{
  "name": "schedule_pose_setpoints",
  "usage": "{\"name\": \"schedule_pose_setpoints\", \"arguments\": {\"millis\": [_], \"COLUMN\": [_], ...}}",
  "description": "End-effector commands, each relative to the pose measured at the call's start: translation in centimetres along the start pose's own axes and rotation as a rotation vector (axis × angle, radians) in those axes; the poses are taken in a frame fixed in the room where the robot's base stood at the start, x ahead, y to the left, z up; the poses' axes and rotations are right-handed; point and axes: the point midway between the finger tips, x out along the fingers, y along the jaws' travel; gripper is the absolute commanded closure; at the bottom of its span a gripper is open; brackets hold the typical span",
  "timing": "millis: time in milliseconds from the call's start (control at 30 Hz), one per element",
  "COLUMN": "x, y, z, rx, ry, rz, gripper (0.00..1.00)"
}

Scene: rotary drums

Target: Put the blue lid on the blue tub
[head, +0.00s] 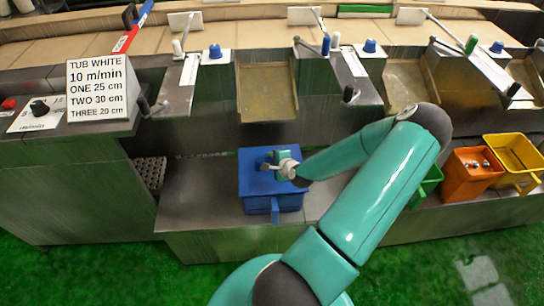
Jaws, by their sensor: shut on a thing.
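The blue lid (258,180) is a flat square plate in the middle of the head view. It lies over the blue tub (275,204), whose front wall and front handle show below the lid's edge. I cannot tell whether the lid is fully seated or slightly above the rim. My gripper (270,165) is at the lid's top and shut on it, near its middle. My wrist hides part of the lid's right side. The tub stands on the grey metal ledge.
To the right on the ledge stand a green tub (428,184), an orange tub (470,176) with small items inside and a yellow tub (515,160). A metal chute (267,92) ends behind the blue tub. A sign (98,88) stands at left.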

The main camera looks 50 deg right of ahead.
Motion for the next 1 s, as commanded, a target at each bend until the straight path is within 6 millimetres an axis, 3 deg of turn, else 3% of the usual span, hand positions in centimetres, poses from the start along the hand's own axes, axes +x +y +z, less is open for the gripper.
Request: {"name": "schedule_pose_setpoints", "arguments": {"millis": [433, 467, 567, 867, 1000], "x": [0.3, 0.3, 0.3, 0.2, -0.7], "y": [0.5, 0.5, 0.5, 0.6, 0.5], "z": [-0.1, -0.1, -0.1, -0.1, -0.2], "rx": [0.000, 0.000, 0.000, 0.001, 0.001], "ry": [0.000, 0.000, 0.000, 0.000, 0.001], "rz": [-0.001, -0.001, 0.000, 0.000, 0.000], "gripper": [1.00, 0.74, 0.54, 0.53, 0.53]}}
